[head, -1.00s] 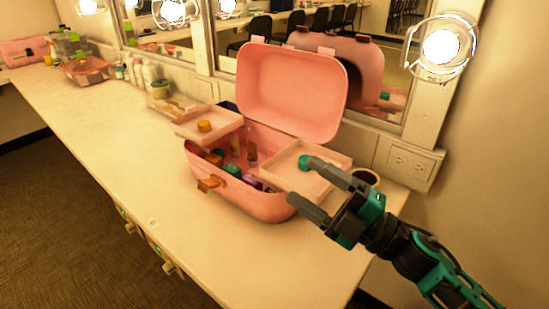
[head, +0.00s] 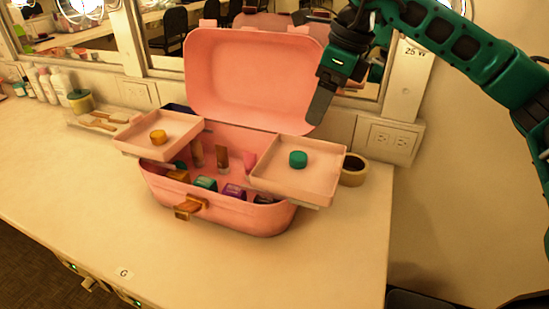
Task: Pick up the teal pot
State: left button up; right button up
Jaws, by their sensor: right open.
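The teal pot (head: 298,159) is a small round jar with a teal top. It sits upright on the right fold-out tray (head: 325,185) of the open pink case (head: 215,215). My right gripper (head: 320,106) is open, empty and pointing down. It is up and behind the pot in the picture, in front of the case's raised lid (head: 250,75), clear of the pot. One finger shows plainly; the other is mostly hidden. My left gripper is not in view.
The left tray (head: 130,152) holds an orange pot (head: 158,137). Several small bottles and boxes lie inside the case. A tape roll (head: 352,173) stands right of the tray, near the wall. The counter (head: 90,215) is clear in front and left.

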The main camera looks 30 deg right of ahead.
send_over(299, 155)
jog(key=s+d, duration=0.2)
jog(key=x, duration=0.4)
jog(key=s+x, duration=0.1)
jog(key=x, duration=0.1)
jog(key=shift+d+f+b, duration=0.15)
jog(key=shift+d+b, duration=0.15)
jog(key=shift+b, duration=0.1)
jog(key=x, duration=0.6)
jog(key=shift+w+f+b, duration=0.1)
jog(key=shift+f+b, duration=0.1)
jog(key=shift+b, duration=0.1)
jog(key=c, duration=1.1)
jog(key=shift+r, duration=0.2)
jog(key=shift+c, duration=0.2)
notch_tip(299, 155, up, 20)
jog(key=p, duration=0.3)
